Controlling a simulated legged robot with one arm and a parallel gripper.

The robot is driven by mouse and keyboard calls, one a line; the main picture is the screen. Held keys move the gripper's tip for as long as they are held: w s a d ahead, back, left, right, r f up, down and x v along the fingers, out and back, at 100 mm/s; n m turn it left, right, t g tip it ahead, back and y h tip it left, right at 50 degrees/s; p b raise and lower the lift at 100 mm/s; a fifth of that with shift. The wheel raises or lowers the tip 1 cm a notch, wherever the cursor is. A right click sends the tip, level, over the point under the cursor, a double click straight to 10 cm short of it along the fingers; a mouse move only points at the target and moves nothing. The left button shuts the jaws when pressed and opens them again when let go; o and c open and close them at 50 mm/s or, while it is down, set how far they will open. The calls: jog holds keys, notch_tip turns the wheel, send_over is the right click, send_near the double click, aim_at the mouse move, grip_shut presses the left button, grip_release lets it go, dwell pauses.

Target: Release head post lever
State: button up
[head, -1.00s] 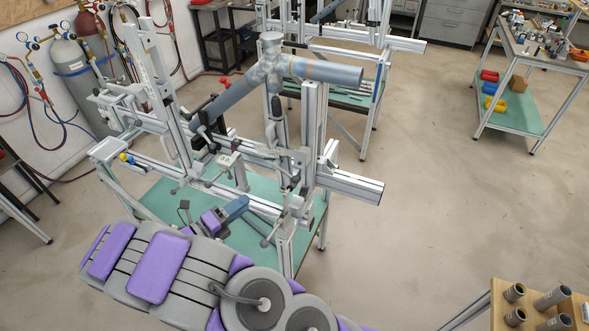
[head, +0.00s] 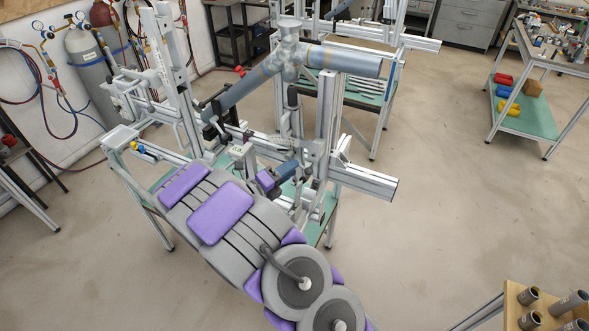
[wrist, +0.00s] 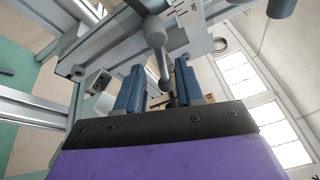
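The frame jig of aluminium profiles carries a grey bicycle frame (head: 345,60) whose tubes meet at the top. The head post (head: 327,115) stands upright at the right of the jig. In the wrist view a grey lever (wrist: 158,60) with rounded ends hangs from the jig. I cannot tell for sure that it is the head post lever. My gripper (wrist: 158,75) is open, with its two blue fingers on either side of the lever's lower end and gaps showing. In the head view my gripper (head: 284,172) is low beside the post; the lever is hard to make out.
The jig's horizontal beam (head: 365,182) sticks out to the right. A wooden tube rack (head: 515,315) is at the lower right. Gas cylinders (head: 90,75) line the left wall.

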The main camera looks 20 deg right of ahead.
jog(key=shift+w+a+r, duration=0.15)
jog(key=shift+w+a, duration=0.05)
jog(key=shift+a, duration=0.15)
jog(key=d, duration=0.3)
jog(key=shift+d, duration=0.2)
jog(key=shift+c, duration=0.2)
jog(key=shift+d, duration=0.15)
jog(key=shift+c, duration=0.8)
jog(key=shift+f, duration=0.2)
jog(key=shift+c, duration=0.6)
jog(key=shift+a+r, duration=0.15)
jog(key=shift+a, duration=1.15)
grip_shut()
jog(key=shift+s+d, duration=0.1)
jog(key=shift+d, duration=0.4)
